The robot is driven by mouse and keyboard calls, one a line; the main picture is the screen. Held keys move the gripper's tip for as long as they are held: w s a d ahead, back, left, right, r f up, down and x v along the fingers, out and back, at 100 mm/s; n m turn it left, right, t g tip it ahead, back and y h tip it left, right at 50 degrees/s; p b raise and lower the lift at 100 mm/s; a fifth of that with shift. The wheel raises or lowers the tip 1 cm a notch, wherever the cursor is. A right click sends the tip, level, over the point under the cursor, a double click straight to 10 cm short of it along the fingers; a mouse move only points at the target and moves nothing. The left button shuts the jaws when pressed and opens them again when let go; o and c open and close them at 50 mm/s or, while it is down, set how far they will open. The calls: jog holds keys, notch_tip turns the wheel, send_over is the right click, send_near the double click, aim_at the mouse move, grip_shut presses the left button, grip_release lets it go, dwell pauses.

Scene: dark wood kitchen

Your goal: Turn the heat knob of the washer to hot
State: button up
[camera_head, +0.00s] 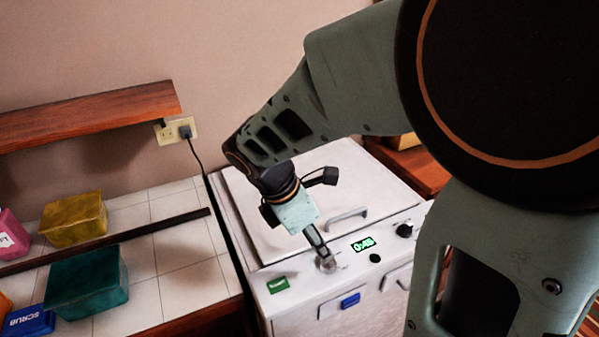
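The washer (290,190) is a white top-loading box in the middle of the view. Its front control strip has a green label, a lit green display (364,244), a small dark button (375,258) and a black knob (404,230) at the right. My gripper (326,262) points down at the strip, left of the display. Its fingertips are at a small pale round knob (329,266), which they partly hide. I cannot tell whether they touch it or are closed on it. No marking for hot can be read.
A tiled counter (165,262) at the left holds a yellow box (74,219), a teal box (88,284) and a blue scrub pack (28,322). A wooden shelf (90,112) juts from the wall above. A black cord (194,155) runs from a wall outlet. My arm hides much of the right side.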

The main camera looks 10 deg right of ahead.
aim_at(329, 263)
jog(key=b+x, duration=0.1)
jog(key=x, duration=0.7)
jog(key=shift+f, duration=0.35)
jog(key=c, duration=1.1)
jog(key=shift+c, duration=0.2)
